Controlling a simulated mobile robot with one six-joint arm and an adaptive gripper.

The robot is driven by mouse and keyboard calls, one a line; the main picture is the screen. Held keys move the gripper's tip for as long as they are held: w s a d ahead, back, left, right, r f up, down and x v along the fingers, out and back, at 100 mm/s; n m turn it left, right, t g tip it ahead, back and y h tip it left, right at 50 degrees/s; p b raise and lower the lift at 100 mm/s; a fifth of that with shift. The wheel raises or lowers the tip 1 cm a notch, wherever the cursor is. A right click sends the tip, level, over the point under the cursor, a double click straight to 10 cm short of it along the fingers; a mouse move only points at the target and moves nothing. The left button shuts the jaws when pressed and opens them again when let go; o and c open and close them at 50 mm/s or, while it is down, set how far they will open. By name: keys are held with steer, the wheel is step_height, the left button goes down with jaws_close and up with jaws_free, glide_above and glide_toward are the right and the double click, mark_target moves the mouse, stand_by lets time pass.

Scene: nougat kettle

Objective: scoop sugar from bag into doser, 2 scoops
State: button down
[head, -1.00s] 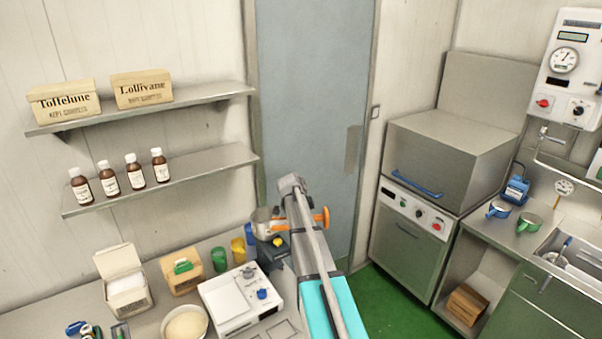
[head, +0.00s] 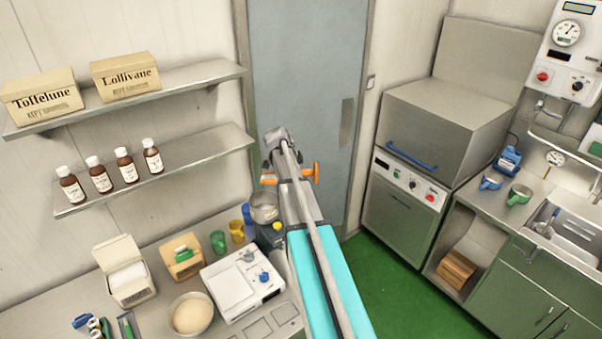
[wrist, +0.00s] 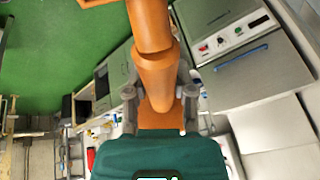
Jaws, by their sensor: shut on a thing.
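My gripper (wrist: 159,97) is shut on an orange, tapering tool (wrist: 152,35), seen close up between its fingers in the wrist view. In the head view the orange (head: 312,173) shows beside my raised arm, in front of the door; most of the grip is hidden. I cannot tell whether the tool holds sugar. No labelled sugar bag or doser is clear. An open pale carton with white contents (head: 126,274) stands on the left counter, and a bowl of beige contents (head: 191,314) stands in front. A metal pot (head: 264,206) stands behind my arm on the left.
Shelves hold bottles and boxes. The green floor (head: 390,285) is clear.

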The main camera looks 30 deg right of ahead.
steer(key=shift+s+d+f+b, duration=0.1)
steer(key=shift+f+b, duration=0.15)
steer(key=shift+b, duration=0.1)
steer(key=a+g+h+b, duration=0.1)
steer(key=b, duration=0.1)
steer(key=w+g+h+b, duration=0.1)
steer(key=h+b, duration=0.1)
steer(key=shift+w+a+f+n+h, duration=0.2)
steer(key=shift+a+n+h, duration=0.1)
steer(key=shift+a, duration=0.1)
steer(key=w+a+r+g+h+b, duration=0.1)
steer(key=h, duration=0.1)
steer(key=w+a+r+g+h+b, duration=0.1)
steer(key=a+r+h+b, duration=0.1)
steer(key=w+a+r+g+h+b, duration=0.1)
steer(key=a+r+h, duration=0.1)
steer(key=shift+w+a+n+b, duration=0.25)
steer(key=shift+n+b, duration=0.15)
steer(key=shift+w+a+r+g+h+b, duration=0.25)
steer(key=shift+a+r+h+b, duration=0.15)
steer(key=shift+h, duration=0.1)
steer(key=shift+w+a+r+g+h+b, duration=0.15)
steer(key=shift+a+r+g+h+b, duration=0.1)
steer(key=shift+a+r+h, duration=0.2)
steer(key=shift+s+d+f, duration=0.1)
steer(key=shift+s, duration=0.05)
stand_by(0.7)
